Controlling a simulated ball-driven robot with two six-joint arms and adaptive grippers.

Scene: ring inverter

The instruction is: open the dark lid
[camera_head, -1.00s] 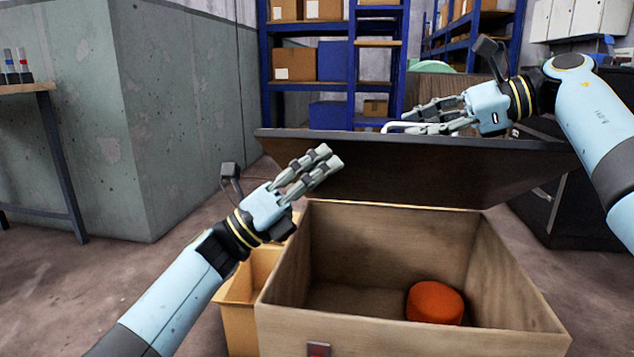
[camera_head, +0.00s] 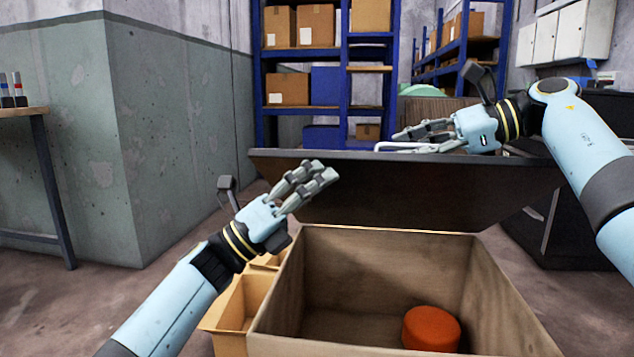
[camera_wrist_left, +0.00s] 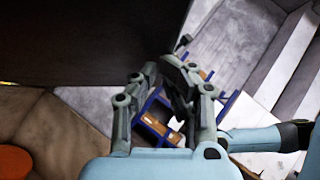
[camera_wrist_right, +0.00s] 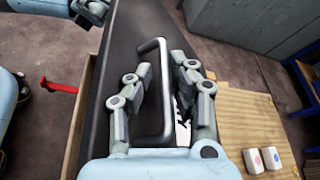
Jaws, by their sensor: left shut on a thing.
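The dark lid (camera_head: 400,195) stands raised along the back of the wooden box (camera_head: 272,306). A pale bar handle (camera_head: 384,147) is on its far side; it also shows in the right wrist view (camera_wrist_right: 161,92). In the left wrist view the lid's dark face (camera_wrist_left: 85,45) fills the upper left beside the fingers. My right gripper (camera_head: 405,137) is above and behind the lid. In the right wrist view its fingers are apart, with the handle between them.
A red-orange cylinder (camera_head: 431,329) sits inside the open box. A smaller tan carton (camera_head: 230,318) stands close at its left. Blue shelves (camera_head: 346,75) are behind, a concrete block (camera_head: 165,150) at left, a dark cabinet (camera_head: 560,235) at right.

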